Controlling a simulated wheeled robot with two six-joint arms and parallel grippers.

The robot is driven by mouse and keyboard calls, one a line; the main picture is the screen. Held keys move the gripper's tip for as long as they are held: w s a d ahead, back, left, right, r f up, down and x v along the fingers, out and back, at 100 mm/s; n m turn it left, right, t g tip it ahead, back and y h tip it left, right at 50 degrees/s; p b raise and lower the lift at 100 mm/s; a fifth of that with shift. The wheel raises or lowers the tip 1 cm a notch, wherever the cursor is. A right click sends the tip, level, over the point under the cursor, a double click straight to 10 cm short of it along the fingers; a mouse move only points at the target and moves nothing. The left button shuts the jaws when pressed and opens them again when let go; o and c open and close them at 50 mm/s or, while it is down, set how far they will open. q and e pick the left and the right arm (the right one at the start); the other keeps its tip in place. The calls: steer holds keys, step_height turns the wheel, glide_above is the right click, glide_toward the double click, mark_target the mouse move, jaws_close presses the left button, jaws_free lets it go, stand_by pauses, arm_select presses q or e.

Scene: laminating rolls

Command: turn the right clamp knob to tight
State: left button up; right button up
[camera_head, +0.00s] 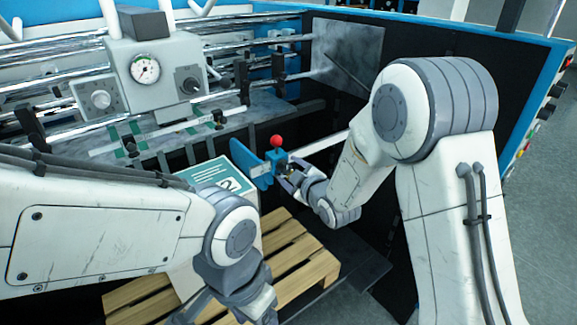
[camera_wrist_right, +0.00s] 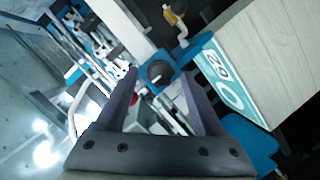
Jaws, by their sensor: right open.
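The right clamp is a small blue block (camera_head: 277,158) with a red ball on top, at the end of a blue bar in the head view. In the right wrist view its round black knob (camera_wrist_right: 158,72) faces the camera in a blue housing. My right gripper (camera_head: 289,172) is at the clamp, partly hiding it. In the wrist view its open fingers (camera_wrist_right: 160,82) stand on either side of the knob, with nothing clearly gripped; contact cannot be told. My left gripper (camera_head: 205,304) is low at the bottom edge, partly cut off, away from the clamp.
A wooden pallet (camera_head: 285,245) lies below. A grey gauge box (camera_head: 150,80) and metal rollers are behind left. Dark panels stand behind my right arm.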

steer(key=shift+w+a+f, duration=0.2)
steer(key=shift+w+a, duration=0.05)
steer(key=shift+w, duration=0.25)
jaws_close()
